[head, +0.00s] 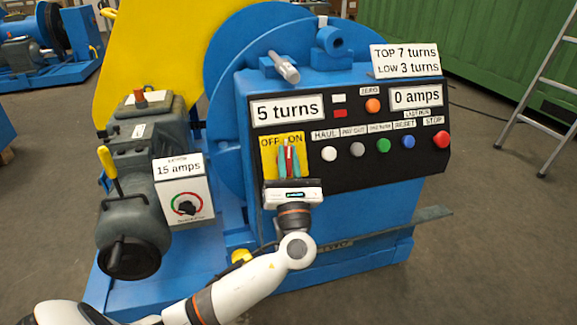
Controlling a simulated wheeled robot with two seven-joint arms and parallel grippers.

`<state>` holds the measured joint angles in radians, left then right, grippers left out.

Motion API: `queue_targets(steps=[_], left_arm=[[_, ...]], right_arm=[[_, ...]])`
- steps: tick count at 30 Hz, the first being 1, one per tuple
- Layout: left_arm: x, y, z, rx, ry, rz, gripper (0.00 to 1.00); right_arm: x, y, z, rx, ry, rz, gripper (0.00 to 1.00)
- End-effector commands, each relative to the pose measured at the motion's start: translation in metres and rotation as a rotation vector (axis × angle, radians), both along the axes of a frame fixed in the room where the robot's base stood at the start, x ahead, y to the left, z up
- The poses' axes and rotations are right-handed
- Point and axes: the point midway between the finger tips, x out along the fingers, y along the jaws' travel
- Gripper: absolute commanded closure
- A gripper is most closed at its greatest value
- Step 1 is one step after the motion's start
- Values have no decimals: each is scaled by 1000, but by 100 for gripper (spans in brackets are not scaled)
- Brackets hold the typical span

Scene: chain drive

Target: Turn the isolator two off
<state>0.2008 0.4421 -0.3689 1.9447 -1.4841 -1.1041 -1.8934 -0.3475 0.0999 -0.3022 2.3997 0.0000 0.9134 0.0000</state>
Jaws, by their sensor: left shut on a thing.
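The isolator is a yellow plate (268,152) marked OFF on the left and ON on the right, at the left end of the black control panel. Its red handle (289,158) points up, nearer the ON side. My left gripper (290,160) is in front of the plate, its fingers shut on the red handle from below. The gripper hides the lower part of the plate. No label reading "two" can be made out on it. My right gripper is not in view.
Displays read 5 turns (288,109) and 0 amps (416,96). A ladder (545,90) stands at right.

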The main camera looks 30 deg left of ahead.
Motion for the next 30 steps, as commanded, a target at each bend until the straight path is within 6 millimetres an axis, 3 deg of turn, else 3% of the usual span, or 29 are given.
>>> queue_targets(steps=[3, 15, 30], left_arm=[[0, -1, -4, -72, -77, 51, 100], [-1, 0, -2, -291, -335, 221, 100], [-4, 2, -1, -500, -582, 384, 100]], right_arm=[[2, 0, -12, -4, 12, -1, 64], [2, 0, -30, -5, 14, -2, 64], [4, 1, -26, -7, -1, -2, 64]])
